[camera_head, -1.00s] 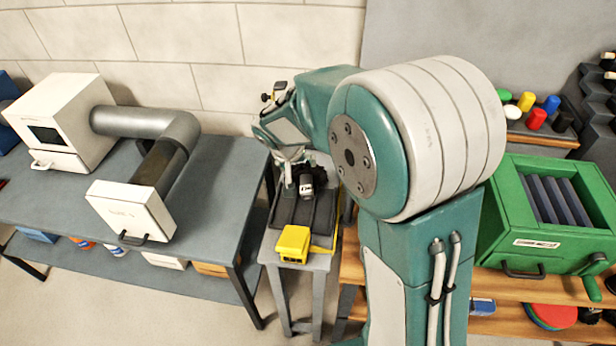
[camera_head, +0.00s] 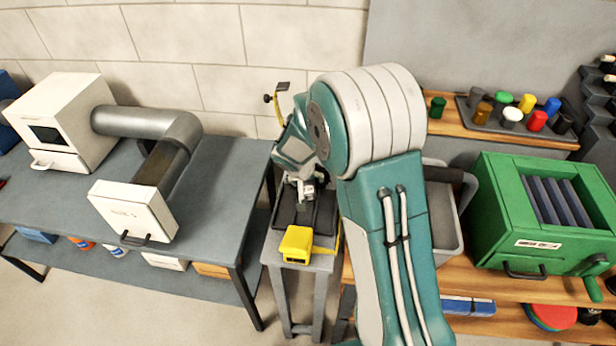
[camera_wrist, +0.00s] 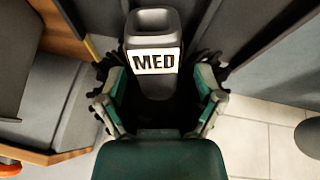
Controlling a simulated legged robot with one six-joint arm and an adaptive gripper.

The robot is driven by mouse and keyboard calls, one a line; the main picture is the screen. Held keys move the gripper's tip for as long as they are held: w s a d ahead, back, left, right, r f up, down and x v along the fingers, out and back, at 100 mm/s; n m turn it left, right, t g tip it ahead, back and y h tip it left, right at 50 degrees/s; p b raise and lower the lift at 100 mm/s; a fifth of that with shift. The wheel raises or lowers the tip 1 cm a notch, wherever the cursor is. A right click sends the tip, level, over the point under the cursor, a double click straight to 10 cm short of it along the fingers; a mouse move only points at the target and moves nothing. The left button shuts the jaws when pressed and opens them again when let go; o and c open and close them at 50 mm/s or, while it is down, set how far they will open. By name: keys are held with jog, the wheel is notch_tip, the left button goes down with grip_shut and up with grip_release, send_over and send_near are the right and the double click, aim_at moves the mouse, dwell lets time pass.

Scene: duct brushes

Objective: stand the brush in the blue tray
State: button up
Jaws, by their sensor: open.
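The brush has a grey handle end with a white "MED" label (camera_wrist: 153,61) and dark bristles beside it, seen in the wrist view. My gripper (camera_wrist: 158,103) is open, with its teal fingers on either side of the brush; I cannot tell whether they touch it. In the head view the brush (camera_head: 308,190) is small, over a dark tray (camera_head: 322,217) on a narrow grey stand, with my gripper (camera_head: 300,182) right at it. I cannot make out which blue thing is the blue tray; a blue bin (camera_head: 36,235) sits on the left table's lower shelf.
A yellow boxy tool (camera_head: 297,243) lies at the stand's front edge. A grey table (camera_head: 225,185) with a white duct unit (camera_head: 130,212) is at left. A green box (camera_head: 545,215) and a grey bin (camera_head: 443,215) stand on the wooden bench at right.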

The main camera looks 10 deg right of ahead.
jog(key=shift+a, duration=0.15)
jog(key=shift+c, duration=1)
jog(key=shift+d, duration=0.2)
grip_shut()
jog(key=shift+d, duration=0.1)
jog(key=shift+r, duration=0.15)
